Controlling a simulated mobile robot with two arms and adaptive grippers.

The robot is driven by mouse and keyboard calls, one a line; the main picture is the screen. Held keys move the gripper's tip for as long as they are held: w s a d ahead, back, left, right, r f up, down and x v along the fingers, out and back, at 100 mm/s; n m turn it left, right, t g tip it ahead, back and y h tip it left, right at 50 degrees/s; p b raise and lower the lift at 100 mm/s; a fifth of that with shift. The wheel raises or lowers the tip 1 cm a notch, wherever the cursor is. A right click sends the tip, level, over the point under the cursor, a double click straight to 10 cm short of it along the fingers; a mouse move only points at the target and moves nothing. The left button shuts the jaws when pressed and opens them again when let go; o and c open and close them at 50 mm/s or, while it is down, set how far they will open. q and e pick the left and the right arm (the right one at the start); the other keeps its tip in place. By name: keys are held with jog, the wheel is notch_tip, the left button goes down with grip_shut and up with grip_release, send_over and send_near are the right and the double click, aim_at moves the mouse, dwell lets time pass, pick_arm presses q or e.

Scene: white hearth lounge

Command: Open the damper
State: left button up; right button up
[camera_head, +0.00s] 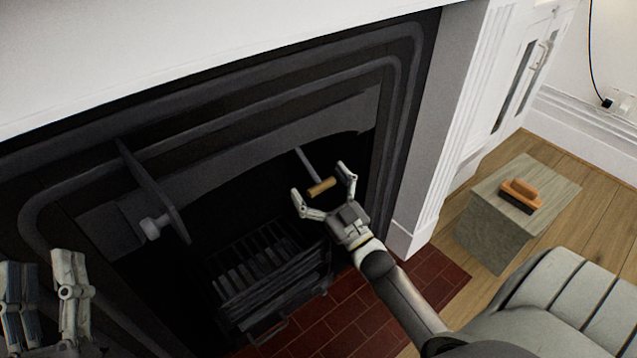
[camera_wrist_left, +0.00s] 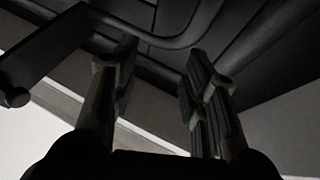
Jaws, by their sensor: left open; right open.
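A thin metal rod (camera_head: 306,163) with a wooden handle (camera_head: 321,188) hangs in the dark fireplace opening; it looks like the damper pull. My right gripper (camera_head: 319,180) is open, with one finger on each side of the handle; I cannot tell whether they touch it. A dark flat bar (camera_head: 152,188) with a pale knob (camera_head: 150,229) stands out at the left of the opening. My left gripper (camera_head: 42,262) is open and empty at the lower left. In the left wrist view, its spread fingers (camera_wrist_left: 160,55) face the dark fireplace surround, with a dark bar (camera_wrist_left: 42,62) at upper left.
A slatted grate (camera_head: 268,285) stands inside the opening above a red tiled hearth (camera_head: 335,300). The white mantel (camera_head: 180,60) overhangs at the top. At the right are a small grey table (camera_head: 492,225) with a brush (camera_head: 521,195) and a padded grey seat (camera_head: 560,300).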

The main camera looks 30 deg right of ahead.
jog(key=shift+c, duration=0.5)
jog(key=c, duration=1.3)
jog(key=shift+o, duration=0.2)
